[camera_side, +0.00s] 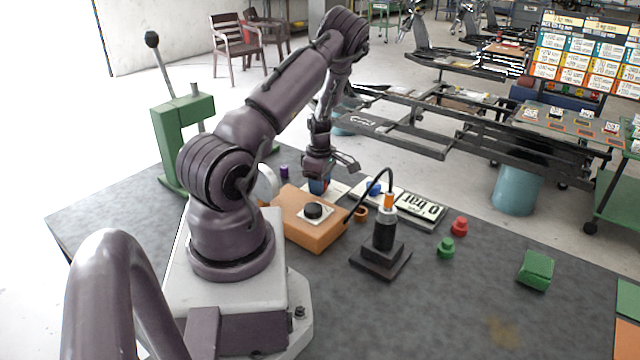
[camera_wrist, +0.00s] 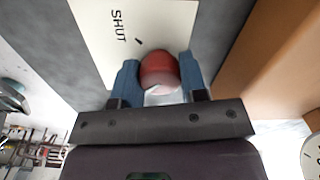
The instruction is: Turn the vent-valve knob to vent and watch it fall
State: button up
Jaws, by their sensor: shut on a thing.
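The red vent-valve knob (camera_wrist: 159,70) sits on a white plate (camera_wrist: 112,28) marked "SHUT" with a short black tick in the wrist view. My gripper (camera_wrist: 158,76) is shut on the knob, with one blue finger on each side of it. In the side view my gripper (camera_side: 319,186) is low behind the orange box, and the knob is mostly hidden there.
The orange box (camera_side: 290,222) with a black dial (camera_side: 313,210) stands close beside my gripper. A green press (camera_side: 183,135) stands at the left. Red (camera_side: 459,226) and green (camera_side: 446,248) knobbed pieces and a green block (camera_side: 536,270) sit at the right. The front right table is mostly clear.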

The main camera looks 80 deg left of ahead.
jog(key=o, duration=0.9)
notch_tip(320, 180, up, 13)
jog(key=shift+r, duration=0.1)
dwell(0.4)
